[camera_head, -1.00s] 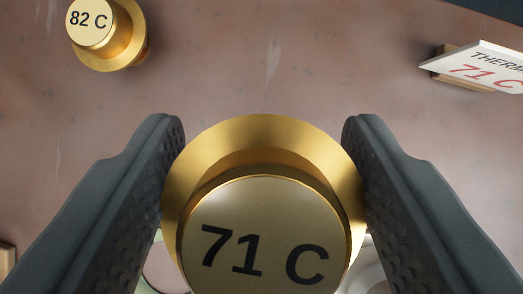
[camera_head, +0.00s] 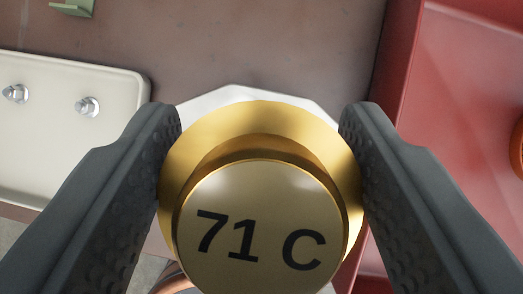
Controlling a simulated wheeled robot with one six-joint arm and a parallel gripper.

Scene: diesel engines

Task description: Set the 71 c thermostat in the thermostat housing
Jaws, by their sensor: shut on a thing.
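The 71 C thermostat (camera_head: 262,205) is a brass-gold stepped disc with "71 C" in dark letters on its top. My gripper (camera_head: 260,180) is shut on it, one dark grey finger on each side of its wide flange. It fills the lower middle of the camera view, its marked face toward the camera. A pale, angular-edged surface (camera_head: 235,96) shows just behind the thermostat; most of it is hidden, so I cannot tell whether it is the thermostat housing.
A cream tray or plate (camera_head: 70,125) with two small metal bolts or nuts (camera_head: 88,107) lies at left. A green bracket-like piece (camera_head: 72,7) is at the top left. A red walled thing (camera_head: 450,110) stands at right. The brown surface (camera_head: 250,45) is bare at top centre.

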